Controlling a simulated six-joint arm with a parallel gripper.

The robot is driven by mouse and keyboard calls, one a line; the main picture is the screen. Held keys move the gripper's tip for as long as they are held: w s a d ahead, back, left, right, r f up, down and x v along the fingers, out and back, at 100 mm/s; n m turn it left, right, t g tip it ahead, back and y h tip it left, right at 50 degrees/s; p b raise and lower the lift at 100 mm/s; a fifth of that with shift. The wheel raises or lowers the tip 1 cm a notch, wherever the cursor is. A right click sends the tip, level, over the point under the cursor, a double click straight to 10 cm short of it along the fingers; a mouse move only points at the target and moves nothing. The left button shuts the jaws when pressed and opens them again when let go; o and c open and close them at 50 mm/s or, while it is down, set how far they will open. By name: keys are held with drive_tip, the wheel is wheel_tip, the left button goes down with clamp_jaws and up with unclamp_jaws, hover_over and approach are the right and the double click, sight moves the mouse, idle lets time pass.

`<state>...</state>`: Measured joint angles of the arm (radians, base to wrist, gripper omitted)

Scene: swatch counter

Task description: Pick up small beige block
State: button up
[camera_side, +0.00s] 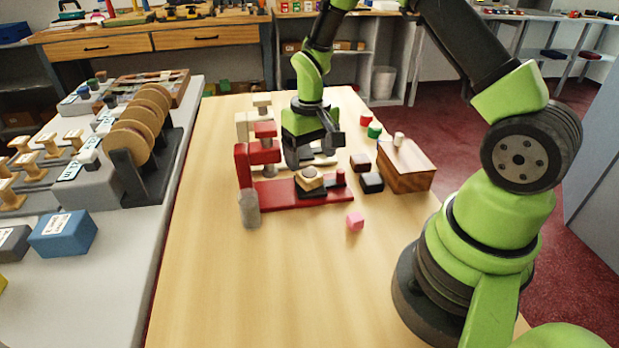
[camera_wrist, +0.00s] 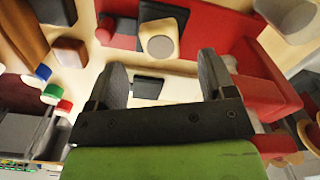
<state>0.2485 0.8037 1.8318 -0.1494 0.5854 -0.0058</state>
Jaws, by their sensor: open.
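A small beige block (camera_side: 310,180) with a greyish top sits on a dark square pad on a red base (camera_side: 275,195). In the wrist view the block (camera_wrist: 158,40) is above the space between the fingers, on the dark pad (camera_wrist: 165,12) of the red base (camera_wrist: 215,30). My gripper (camera_side: 312,156) is open, with its fingers pointing down. In the side view it hangs over the area just behind the block. In the wrist view its fingers (camera_wrist: 163,75) are spread apart with nothing held between them.
A red stand (camera_side: 257,152) rises at the base's left end, with a grey cylinder (camera_side: 250,208) in front. A cream stand (camera_side: 262,118) stands behind. Dark blocks (camera_side: 371,182) and a wooden box (camera_side: 405,165) are at right. A pink block (camera_side: 355,221) lies in front; the near table is clear.

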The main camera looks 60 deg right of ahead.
sight(310, 174)
wheel_tip(310, 174, down, 5)
drive_tip(key=shift+f, duration=0.2)
drive_tip(key=c, duration=1.1)
drive_tip(key=shift+r, duration=0.15)
